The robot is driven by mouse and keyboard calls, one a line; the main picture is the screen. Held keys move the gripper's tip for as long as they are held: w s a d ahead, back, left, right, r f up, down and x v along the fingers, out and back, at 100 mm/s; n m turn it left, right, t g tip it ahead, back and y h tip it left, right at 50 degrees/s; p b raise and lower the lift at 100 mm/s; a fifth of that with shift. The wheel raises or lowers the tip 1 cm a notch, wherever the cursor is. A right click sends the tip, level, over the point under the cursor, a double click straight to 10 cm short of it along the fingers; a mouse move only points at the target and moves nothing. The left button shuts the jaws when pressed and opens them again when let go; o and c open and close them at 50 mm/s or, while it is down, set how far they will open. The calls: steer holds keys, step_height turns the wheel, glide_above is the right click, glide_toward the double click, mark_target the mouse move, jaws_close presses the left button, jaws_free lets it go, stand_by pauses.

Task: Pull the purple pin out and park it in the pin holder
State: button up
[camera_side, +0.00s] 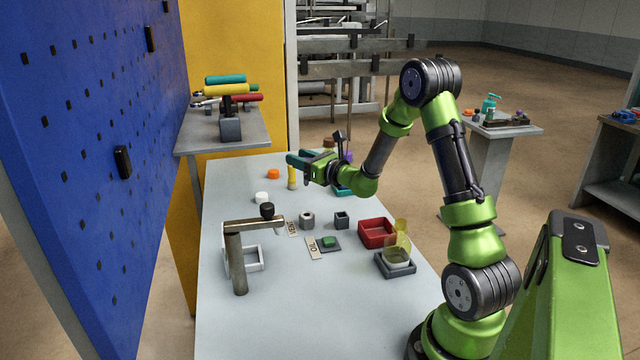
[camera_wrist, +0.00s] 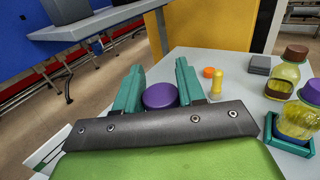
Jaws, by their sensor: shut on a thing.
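My gripper (camera_side: 296,159) is above the far part of the table, with its fingers pointing left in the side view. In the wrist view, the teal fingers of my gripper (camera_wrist: 158,85) stand on either side of the purple pin (camera_wrist: 160,96), whose round purple head shows between them. My gripper is shut on this pin. The pin's lower part is hidden in the wrist view, and I cannot make the pin out in the side view. A grey block with a round opening (camera_side: 307,220) and a dark square holder (camera_side: 341,219) stand mid-table; I cannot tell which is the pin holder.
A yellow peg (camera_side: 292,178) and an orange piece (camera_side: 273,174) stand near my gripper. Capped bottles (camera_wrist: 297,118) stand at the right in the wrist view. A post with an arm (camera_side: 238,260), red bin (camera_side: 377,233) and grey tray (camera_side: 396,267) are nearer.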

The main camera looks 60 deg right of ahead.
steer(key=shift+r, duration=1.4)
steer(key=s+d+f+n+y, duration=0.4)
steer(key=s+f+n+y, duration=0.1)
steer(key=s+y, duration=0.3)
steer(key=shift+s+n+g+y, duration=0.3)
steer(key=shift+n+y, duration=0.2)
steer(key=shift+y, duration=0.1)
steer(key=shift+d+f, duration=0.1)
steer(key=shift+f, duration=0.05)
steer(key=shift+f, duration=2.8)
